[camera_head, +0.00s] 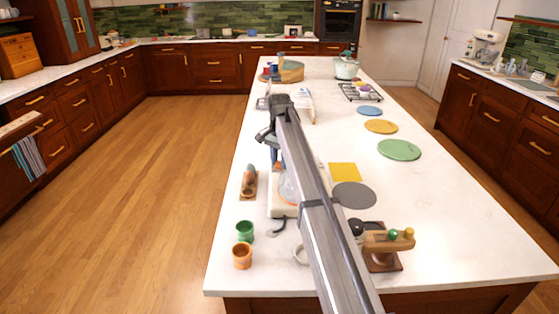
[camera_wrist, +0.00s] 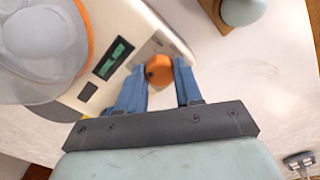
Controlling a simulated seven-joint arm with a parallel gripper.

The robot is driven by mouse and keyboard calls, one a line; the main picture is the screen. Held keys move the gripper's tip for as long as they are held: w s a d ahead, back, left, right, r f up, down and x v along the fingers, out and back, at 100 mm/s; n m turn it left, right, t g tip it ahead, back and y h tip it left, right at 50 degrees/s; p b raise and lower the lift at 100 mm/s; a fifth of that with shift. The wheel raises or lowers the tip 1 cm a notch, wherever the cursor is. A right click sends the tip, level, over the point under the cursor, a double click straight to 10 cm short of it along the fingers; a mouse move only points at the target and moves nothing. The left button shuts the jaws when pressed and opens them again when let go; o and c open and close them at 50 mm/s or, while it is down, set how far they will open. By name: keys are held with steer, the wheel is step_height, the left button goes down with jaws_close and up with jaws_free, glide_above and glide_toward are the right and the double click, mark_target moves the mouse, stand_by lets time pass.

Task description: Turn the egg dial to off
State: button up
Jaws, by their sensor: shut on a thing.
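The egg dial (camera_wrist: 158,70) is a round orange knob on the cream egg cooker (camera_wrist: 146,32). The cooker has a clear dome with an orange rim (camera_wrist: 85,55) and a small green display (camera_wrist: 113,58). In the wrist view, the blue fingers of my gripper (camera_wrist: 160,74) stand on either side of the dial and are shut on it. I cannot read the dial's setting. In the head view, my arm hides much of the cooker (camera_head: 283,210) and hides the dial.
The cooker stands on a long white island counter (camera_head: 450,220). Near it are a green cup (camera_head: 245,231), an orange cup (camera_head: 242,256), a yellow square (camera_head: 345,172) and a grey disc (camera_head: 354,195). A wooden stand (camera_head: 383,260) is at the front right. The counter's right side is clear.

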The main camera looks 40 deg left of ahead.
steer(key=n, duration=1.1)
stand_by(0.3)
steer(key=shift+n, duration=0.4)
steer(key=o, duration=0.8)
steer(key=shift+c, duration=0.2)
step_height(320, 180, up, 14)
steer(key=shift+f, duration=0.1)
stand_by(0.5)
